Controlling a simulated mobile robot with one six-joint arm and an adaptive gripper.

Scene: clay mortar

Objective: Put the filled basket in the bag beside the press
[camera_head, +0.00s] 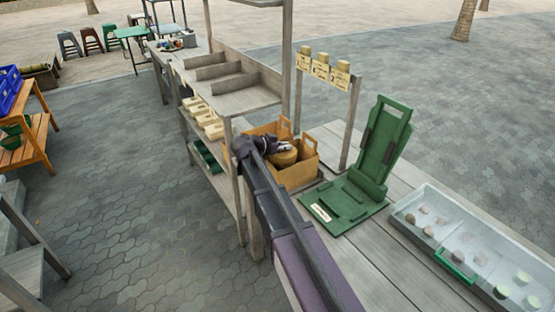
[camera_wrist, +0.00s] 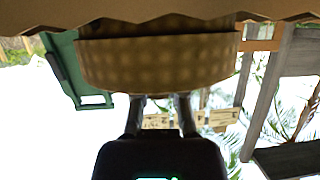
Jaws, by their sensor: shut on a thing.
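My gripper (camera_head: 284,147) is shut on a round tan woven basket (camera_head: 284,159) at the mouth of the brown paper bag (camera_head: 302,176). The bag stands open on the bench, left of the green press (camera_head: 378,155), with its handles up. In the head view the basket's lower part is hidden by the bag's front. In the wrist view, which looks upside down, the basket (camera_wrist: 160,65) fills the upper middle, with two gripper fingers (camera_wrist: 160,101) on it. The bag's zigzag rim (camera_wrist: 160,16) crosses the top. The basket's contents are not visible.
A wooden rack (camera_head: 225,85) rises left of the bag. A sign frame with hanging cards (camera_head: 320,71) stands behind it. A clear-lidded tray (camera_head: 475,240) lies right of the press. The bench is bare between press and tray.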

